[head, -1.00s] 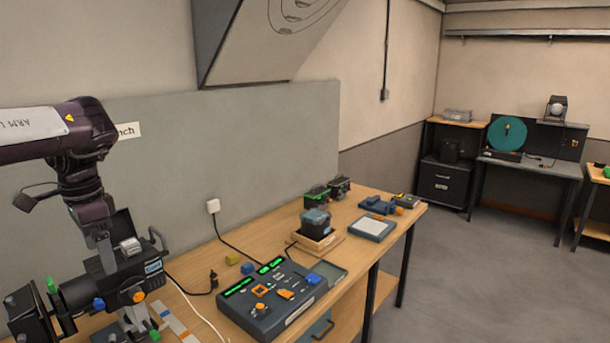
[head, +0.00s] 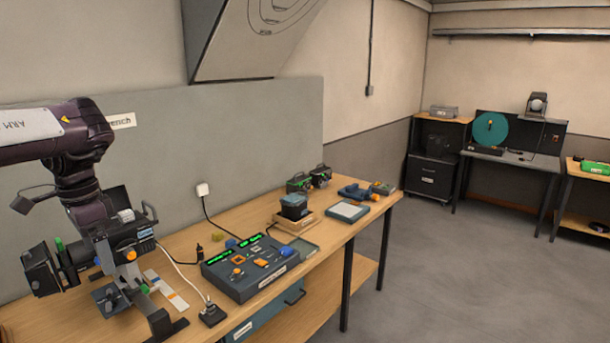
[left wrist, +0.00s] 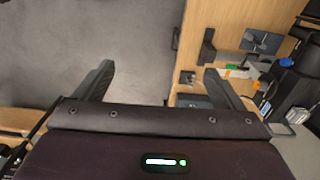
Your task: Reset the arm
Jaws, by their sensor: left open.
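My left arm (head: 70,165), dark purple with a white-labelled link, comes in from the left in the head view and bends down. Its gripper (head: 103,250) points down in front of the black device on the bench, seen nearly edge-on. In the left wrist view the gripper (left wrist: 157,80) has its two dark fingers wide apart, with nothing between them. Below it there, the grey floor lies left and the wooden bench right. Whether it touches the device cannot be told from the head view. My right gripper is not in view.
The black device (head: 128,240) stands at the bench's left. A fader console (head: 245,270) with green displays sits mid-bench (head: 325,240). A small black box (head: 212,312) lies near the front edge; it also shows in the left wrist view (left wrist: 187,77). Open floor (head: 450,270) lies right.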

